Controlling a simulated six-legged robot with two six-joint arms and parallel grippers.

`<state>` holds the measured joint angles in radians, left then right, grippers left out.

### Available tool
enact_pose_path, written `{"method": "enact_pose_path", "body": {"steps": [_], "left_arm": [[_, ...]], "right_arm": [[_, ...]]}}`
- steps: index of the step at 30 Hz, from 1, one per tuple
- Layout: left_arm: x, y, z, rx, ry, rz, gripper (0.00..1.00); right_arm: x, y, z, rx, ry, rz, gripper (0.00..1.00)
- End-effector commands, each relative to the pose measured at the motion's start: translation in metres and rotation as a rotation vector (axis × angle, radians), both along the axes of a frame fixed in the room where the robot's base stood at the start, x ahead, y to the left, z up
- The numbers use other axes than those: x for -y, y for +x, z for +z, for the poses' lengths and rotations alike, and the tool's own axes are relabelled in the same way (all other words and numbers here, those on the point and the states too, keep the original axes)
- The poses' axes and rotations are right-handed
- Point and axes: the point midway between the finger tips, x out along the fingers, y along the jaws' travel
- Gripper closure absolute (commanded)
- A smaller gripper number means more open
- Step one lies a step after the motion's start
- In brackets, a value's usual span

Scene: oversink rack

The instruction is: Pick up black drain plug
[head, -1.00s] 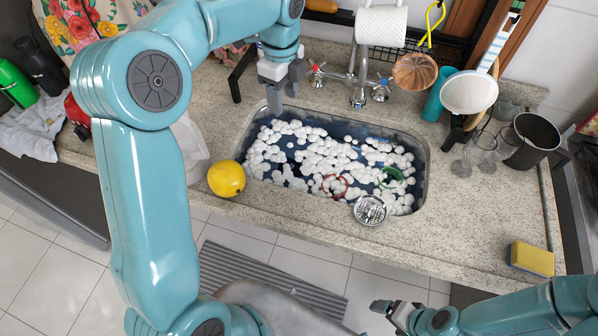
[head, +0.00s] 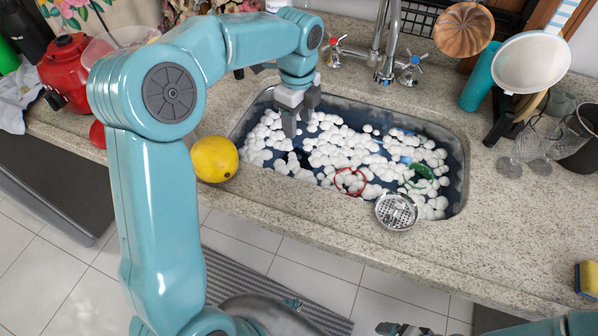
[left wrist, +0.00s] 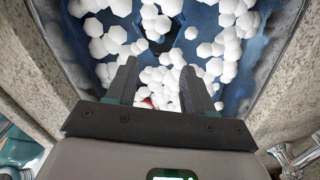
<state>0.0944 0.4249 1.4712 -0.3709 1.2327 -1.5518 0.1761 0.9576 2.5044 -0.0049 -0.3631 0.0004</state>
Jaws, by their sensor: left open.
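My left gripper (head: 297,118) is open and points down over the left part of the sink (head: 462,170), close to the white foam. In the left wrist view its two fingers (left wrist: 158,75) are apart with nothing held between them. A dark angular shape (left wrist: 161,45), perhaps the black drain plug, lies on the blue sink bottom beyond the fingertips, partly covered by foam balls. The plug cannot be made out for sure in the head view. My right gripper (head: 402,329) shows only in part at the bottom edge; its jaws are unclear.
White foam balls (head: 335,148) cover much of the sink, with a red ring (head: 350,192) and a green thing (head: 424,171) among them. A metal strainer (head: 396,211) sits on the front rim. A yellow fruit (head: 214,159) is at the left; the faucet (head: 388,55) stands behind.

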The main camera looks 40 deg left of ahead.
Motion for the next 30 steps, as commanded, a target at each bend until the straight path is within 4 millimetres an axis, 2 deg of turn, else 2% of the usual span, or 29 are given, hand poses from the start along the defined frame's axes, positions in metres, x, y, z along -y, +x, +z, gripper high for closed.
{"method": "enact_pose_path", "body": {"steps": [3,9,17,24,30], "left_arm": [[0.0,0.0,-0.032,-0.007,-0.001,0.0,0.48],[0.0,0.001,-0.073,-0.004,-0.001,0.001,0.48],[0.0,0.003,-0.096,-0.003,-0.001,0.0,0.48],[-0.001,0.002,-0.134,-0.004,-0.002,0.0,0.48],[-0.001,0.002,-0.141,0.0,-0.002,0.0,0.48]], "right_arm": [[0.0,0.0,-0.006,0.0,0.0,0.0,0.13],[0.0,0.0,-0.011,0.0,0.0,0.0,0.13],[0.0,0.0,-0.013,0.0,0.0,0.0,0.13],[0.0,0.0,-0.018,0.0,0.0,0.0,0.13],[0.0,0.0,-0.018,0.0,0.0,0.0,0.13]]}}
